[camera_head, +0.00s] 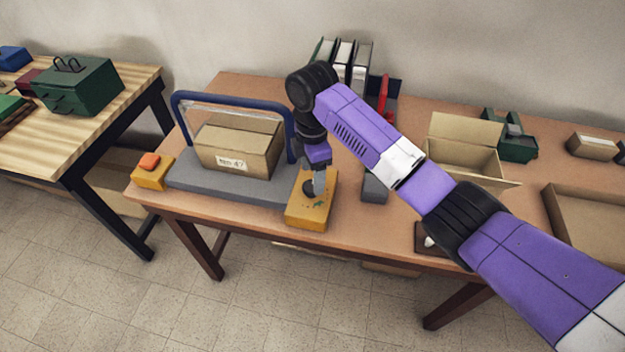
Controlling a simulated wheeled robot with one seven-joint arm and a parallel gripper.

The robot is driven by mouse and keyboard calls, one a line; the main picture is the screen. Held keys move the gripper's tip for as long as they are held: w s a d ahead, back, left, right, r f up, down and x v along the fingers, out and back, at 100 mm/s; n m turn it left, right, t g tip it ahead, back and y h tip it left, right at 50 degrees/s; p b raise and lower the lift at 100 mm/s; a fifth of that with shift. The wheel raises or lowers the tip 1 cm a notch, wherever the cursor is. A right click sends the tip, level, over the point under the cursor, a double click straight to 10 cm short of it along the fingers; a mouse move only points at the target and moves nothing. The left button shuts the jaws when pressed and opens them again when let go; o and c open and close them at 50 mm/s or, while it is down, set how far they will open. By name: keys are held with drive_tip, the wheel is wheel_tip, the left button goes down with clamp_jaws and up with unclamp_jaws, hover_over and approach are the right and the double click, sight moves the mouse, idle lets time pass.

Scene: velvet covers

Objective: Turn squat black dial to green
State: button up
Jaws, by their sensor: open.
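The squat black dial (309,187) sits on top of a yellow box (310,215) near the front edge of the table. A small green mark (318,204) shows on the box top beside the dial. My gripper (316,186) points down at the dial from above and partly hides it. It is open, and its fingers are at or right by the dial. I cannot tell whether they touch it. Which way the dial points is too small to tell.
A grey platform (225,188) with a blue frame (180,115) and a cardboard box (240,145) stands left of the dial. An orange button sits on a yellow box (152,178) at far left. A grey block (375,187) and an open carton (462,155) are to the right.

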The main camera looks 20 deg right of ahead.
sight(312, 185)
drive_tip(key=shift+f, duration=1.75)
drive_tip(key=shift+a, duration=0.1)
drive_tip(key=c, duration=1.4)
